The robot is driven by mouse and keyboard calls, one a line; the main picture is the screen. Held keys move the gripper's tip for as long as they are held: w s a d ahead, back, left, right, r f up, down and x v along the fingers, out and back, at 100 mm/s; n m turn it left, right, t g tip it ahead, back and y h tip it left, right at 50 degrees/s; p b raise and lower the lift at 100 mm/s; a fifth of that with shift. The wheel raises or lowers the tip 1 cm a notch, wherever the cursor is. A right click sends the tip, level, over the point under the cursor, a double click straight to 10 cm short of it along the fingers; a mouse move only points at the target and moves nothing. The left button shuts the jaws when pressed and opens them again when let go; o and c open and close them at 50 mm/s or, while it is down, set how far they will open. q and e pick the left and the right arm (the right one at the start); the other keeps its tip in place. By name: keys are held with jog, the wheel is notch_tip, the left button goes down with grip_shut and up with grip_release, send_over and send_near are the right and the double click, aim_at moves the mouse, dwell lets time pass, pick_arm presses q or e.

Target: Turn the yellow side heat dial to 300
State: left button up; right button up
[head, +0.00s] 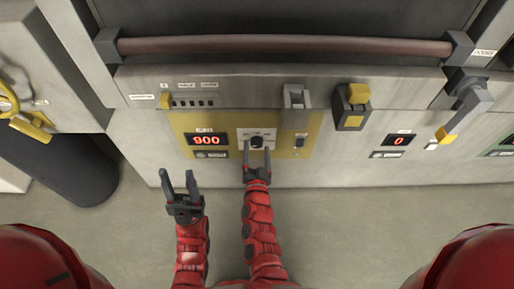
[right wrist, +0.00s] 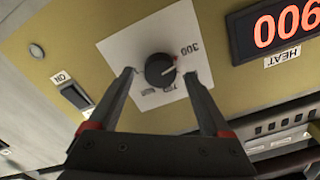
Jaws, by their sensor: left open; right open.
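The heat dial (head: 257,142) is a round black knob on a white square plate in the yellow panel (head: 225,122). In the right wrist view the dial (right wrist: 160,70) carries a pale mark that points roughly right, and a "300" label (right wrist: 189,49) is printed above and right of it. My left gripper (head: 178,174) is open and empty, below and left of the display.
A dark rocker switch (right wrist: 75,96) sits beside the dial. Levers and a yellow-and-black switch (head: 352,106) are further right, with another display reading 0 (head: 398,140). A long brown handle bar (head: 280,45) runs above. The floor in front is clear.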

jog(key=s+p, duration=0.4)
jog(key=s, duration=1.2)
jog(key=shift+s+p, duration=0.3)
